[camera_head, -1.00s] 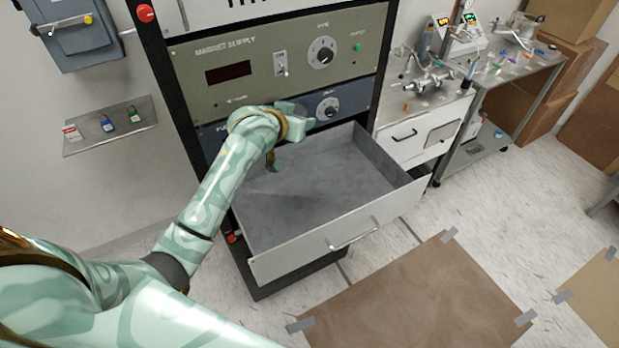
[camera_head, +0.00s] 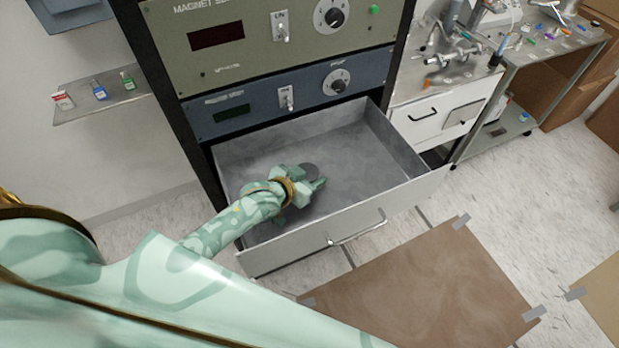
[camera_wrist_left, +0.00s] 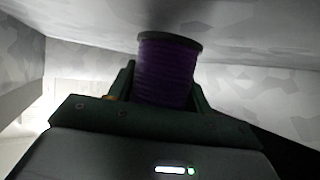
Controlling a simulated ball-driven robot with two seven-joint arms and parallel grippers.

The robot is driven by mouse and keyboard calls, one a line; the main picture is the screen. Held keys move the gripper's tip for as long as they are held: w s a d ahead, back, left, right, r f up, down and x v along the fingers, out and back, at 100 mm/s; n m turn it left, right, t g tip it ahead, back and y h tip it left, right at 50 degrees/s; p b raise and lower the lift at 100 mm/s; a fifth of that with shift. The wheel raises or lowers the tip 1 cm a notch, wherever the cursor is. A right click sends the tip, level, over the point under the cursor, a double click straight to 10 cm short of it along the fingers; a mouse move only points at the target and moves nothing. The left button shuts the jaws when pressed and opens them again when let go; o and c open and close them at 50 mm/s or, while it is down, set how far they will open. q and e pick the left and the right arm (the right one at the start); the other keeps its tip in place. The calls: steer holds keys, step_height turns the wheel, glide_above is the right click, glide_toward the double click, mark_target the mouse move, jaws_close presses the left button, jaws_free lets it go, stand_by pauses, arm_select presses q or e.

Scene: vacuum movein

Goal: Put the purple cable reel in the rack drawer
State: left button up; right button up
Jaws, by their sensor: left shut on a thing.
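The purple cable reel (camera_wrist_left: 166,75) stands between the fingers of my left gripper in the left wrist view. Its dark round flange faces the top of that view. In the head view my left gripper (camera_head: 308,183) is inside the open rack drawer (camera_head: 384,227), over its floor towards the left front. The gripper is shut on the reel. A grey round flange of the reel (camera_head: 310,170) shows just beyond the fingers; the rest is hidden by the hand. I cannot tell whether the reel touches the drawer floor. My right gripper is not in view.
The blue panel (camera_head: 285,95) of the rack rises right behind the drawer. A metal bench (camera_head: 440,88) with tools stands to the right. The drawer's right half is empty.

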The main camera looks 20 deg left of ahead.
arm_select(q)
steer(key=shift+f, duration=0.3)
steer(key=shift+f, duration=0.15)
steer(key=o, duration=1.2)
steer(key=shift+s+r, duration=0.25)
steer(key=shift+r, duration=0.05)
steer(key=p+v, duration=0.1)
steer(key=v, duration=0.6)
